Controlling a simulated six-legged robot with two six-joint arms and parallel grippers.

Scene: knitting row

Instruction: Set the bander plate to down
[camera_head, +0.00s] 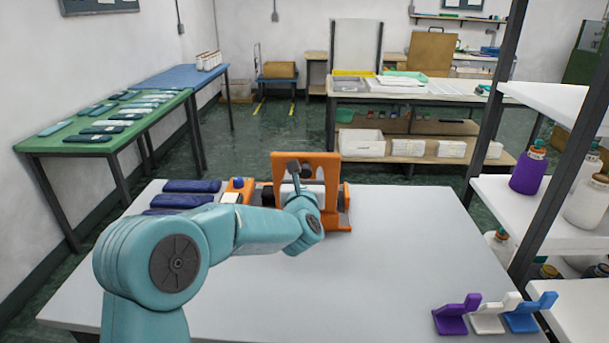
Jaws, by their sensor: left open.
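The orange bander stands toward the back of the grey-white table. Its upright orange plate (322,160), a frame with an opening in the middle, stands up above an orange base (343,223). My left arm reaches in from the left. Its gripper (299,172) is open in front of the plate's opening, overlapping it in the picture. The wrist hides the lower left part of the bander. I cannot tell whether the fingers touch the plate. My right gripper is not in view.
Folded dark blue pieces (190,187) lie left of the bander. Purple, white and blue holders (489,322) stand at the front right. The table's right half is mostly clear.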

